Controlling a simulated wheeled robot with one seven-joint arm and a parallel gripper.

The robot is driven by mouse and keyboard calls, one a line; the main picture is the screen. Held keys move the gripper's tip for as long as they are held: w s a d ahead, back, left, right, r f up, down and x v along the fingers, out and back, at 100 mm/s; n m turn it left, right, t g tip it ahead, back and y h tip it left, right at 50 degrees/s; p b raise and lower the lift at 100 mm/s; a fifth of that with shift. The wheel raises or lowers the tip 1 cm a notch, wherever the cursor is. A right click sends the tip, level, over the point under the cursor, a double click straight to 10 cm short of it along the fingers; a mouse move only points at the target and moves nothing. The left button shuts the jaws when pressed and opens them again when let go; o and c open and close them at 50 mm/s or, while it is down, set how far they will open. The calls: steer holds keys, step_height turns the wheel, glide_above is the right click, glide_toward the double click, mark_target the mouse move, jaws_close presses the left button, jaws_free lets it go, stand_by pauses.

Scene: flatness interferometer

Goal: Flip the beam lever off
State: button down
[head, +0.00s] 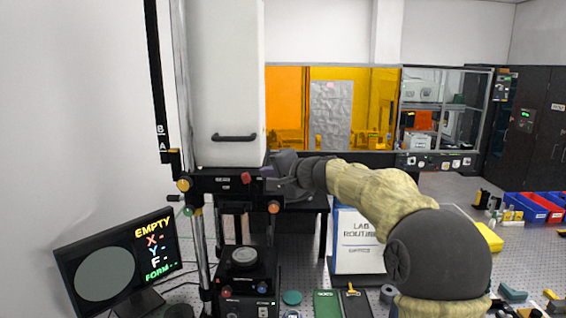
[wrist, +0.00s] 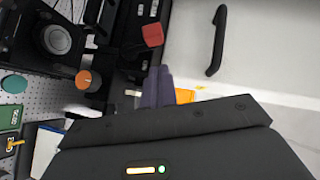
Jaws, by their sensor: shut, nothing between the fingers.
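The interferometer (head: 225,90) is a tall white housing with a black handle, above a dark frame. A small red-capped lever (head: 245,178) on the frame's front looks like the beam lever. The red cap also shows in the wrist view (wrist: 152,35), on a dark stem. My gripper (head: 274,181) is just right of the red cap in the head view. In the wrist view my gripper's fingers (wrist: 158,72) are together and empty, pointing toward the red cap with a small gap. No contact with the lever is visible.
An orange knob (head: 274,207) sits below my gripper, close to it. A round stage (head: 244,256) is lower on the instrument. A monitor (head: 118,262) at left reads "EMPTY". The perforated table (head: 540,290) holds small tools at right. A lab-routine board (head: 358,240) stands behind.

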steer(key=a, duration=0.2)
steer(key=shift+s+a+f+p, duration=0.15)
steer(key=shift+a+f+p, duration=0.15)
steer(key=shift+a+f, duration=0.1)
steer(key=shift+f, duration=0.1)
steer(key=shift+d, duration=0.1)
